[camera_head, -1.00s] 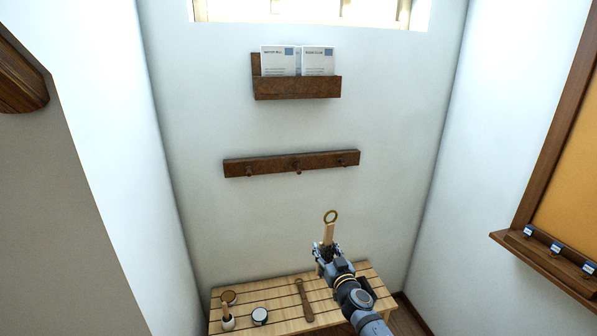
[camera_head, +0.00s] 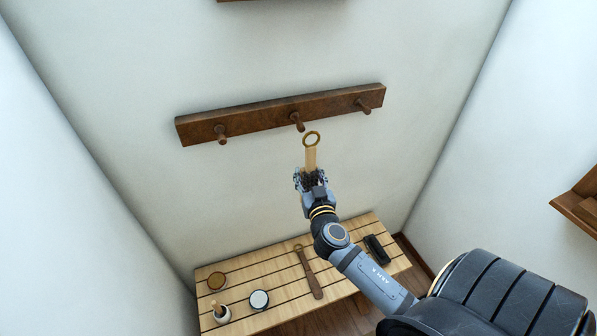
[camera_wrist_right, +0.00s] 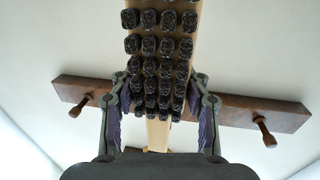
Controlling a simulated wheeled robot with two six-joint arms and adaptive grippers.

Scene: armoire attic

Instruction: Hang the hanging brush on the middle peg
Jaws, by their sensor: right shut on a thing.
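The hanging brush (camera_head: 311,156) has a pale wooden handle with a brass ring at its top end. In the right wrist view the brush (camera_wrist_right: 160,60) shows rows of dark bristle tufts. My right gripper (camera_head: 311,178) is shut on it and holds it upright, ring up. The middle peg (camera_head: 297,121) sticks out of the dark wooden rail (camera_head: 260,114) on the wall. In the head view the ring appears just below and right of the middle peg, apart from it. In the wrist view the brush hides the middle peg. My left gripper is not in view.
Pegs at left (camera_head: 221,134) and right (camera_head: 363,106) are bare. Below, a slatted bench (camera_head: 240,284) bears a brown strap-like tool (camera_head: 308,273), a round tin (camera_head: 259,299), a small pot with a brush (camera_head: 221,313) and a dark brush (camera_head: 377,248). Side walls stand left and right.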

